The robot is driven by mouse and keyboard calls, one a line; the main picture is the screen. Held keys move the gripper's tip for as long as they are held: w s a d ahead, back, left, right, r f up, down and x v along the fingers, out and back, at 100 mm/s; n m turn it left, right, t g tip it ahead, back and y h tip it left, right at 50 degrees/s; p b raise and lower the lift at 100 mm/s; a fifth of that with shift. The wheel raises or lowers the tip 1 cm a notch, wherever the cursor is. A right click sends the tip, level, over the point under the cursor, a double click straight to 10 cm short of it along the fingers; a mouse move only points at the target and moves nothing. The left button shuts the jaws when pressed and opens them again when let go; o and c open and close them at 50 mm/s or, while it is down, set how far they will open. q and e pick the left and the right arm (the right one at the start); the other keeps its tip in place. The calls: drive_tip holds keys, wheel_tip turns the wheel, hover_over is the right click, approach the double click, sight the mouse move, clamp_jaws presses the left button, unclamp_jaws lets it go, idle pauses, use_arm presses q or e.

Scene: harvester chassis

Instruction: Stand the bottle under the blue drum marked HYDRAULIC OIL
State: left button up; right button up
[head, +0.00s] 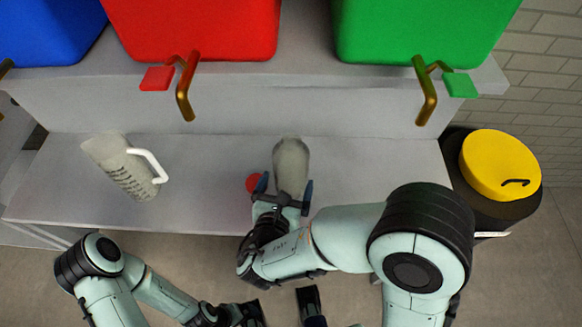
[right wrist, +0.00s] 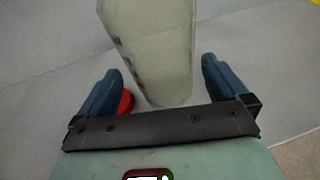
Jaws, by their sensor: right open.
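The pale grey-green bottle (head: 291,163) appears to stand on the grey lower shelf near its middle. It also shows in the right wrist view (right wrist: 155,50), its lower part between my finger pads. My right gripper (head: 283,192) is open, with one blue finger on each side of the bottle; gaps show beside both fingers (right wrist: 162,85). The blue drum (head: 45,30) is at the top left on the upper ledge, cut off by the picture edge; no marking on it can be read. My left gripper is low in the head view, partly cut off, its jaws unclear.
A clear measuring jug (head: 122,165) with a white handle is on the shelf at left. A red disc (head: 253,182) lies close left of the bottle. Red (head: 205,30) and green (head: 420,30) drums have brass taps overhanging the shelf. A yellow-lidded black bin (head: 497,165) stands at right.

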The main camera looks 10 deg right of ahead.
drive_tip(key=x, duration=0.5)
drive_tip(key=shift+r, duration=0.3)
drive_tip(key=c, duration=0.9)
drive_tip(key=shift+o, duration=0.2)
drive_tip(key=shift+r, duration=0.2)
